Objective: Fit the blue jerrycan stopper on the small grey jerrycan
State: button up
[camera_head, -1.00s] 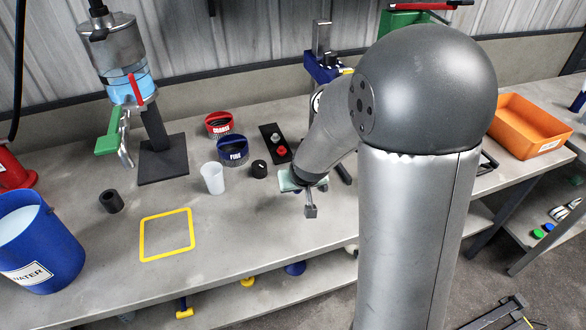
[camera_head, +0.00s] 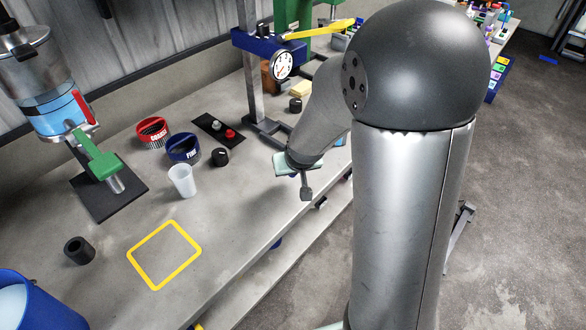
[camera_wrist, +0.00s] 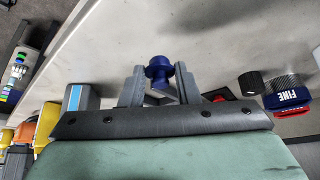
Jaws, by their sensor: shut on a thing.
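My gripper (camera_wrist: 159,88) is shut on the blue jerrycan stopper (camera_wrist: 159,68), which sits between the two grey fingertips in the wrist view. In the head view my gripper (camera_head: 306,190) hangs over the front edge of the bench, and the stopper cannot be made out there. I cannot identify the small grey jerrycan for certain. A grey box-like thing with a blue patch (camera_wrist: 78,98) shows left of my gripper in the wrist view, partly hidden by the gripper body.
The bench (camera_head: 235,225) carries a yellow square frame (camera_head: 164,254), a white cup (camera_head: 182,181), blue (camera_head: 183,149) and red (camera_head: 152,132) round containers and a black tray (camera_head: 222,131). A blue press with a dial (camera_head: 282,65) stands behind. Yellow and orange things (camera_wrist: 45,122) show left in the wrist view.

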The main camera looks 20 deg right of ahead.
jog(key=w+d+r+p, duration=0.4)
jog(key=w+d+r, duration=1)
jog(key=d+r, duration=0.2)
jog(key=d, duration=0.2)
jog(key=shift+w+d+r+n, duration=0.3)
jog(key=shift+d+n, duration=0.1)
jog(key=shift+f+b, duration=0.15)
jog(key=shift+b, duration=0.3)
jog(key=shift+f+b, duration=2.35)
jog(key=shift+f, duration=0.45)
jog(key=shift+f+b, duration=0.75)
jog(key=shift+b, duration=0.4)
jog(key=shift+r, duration=0.2)
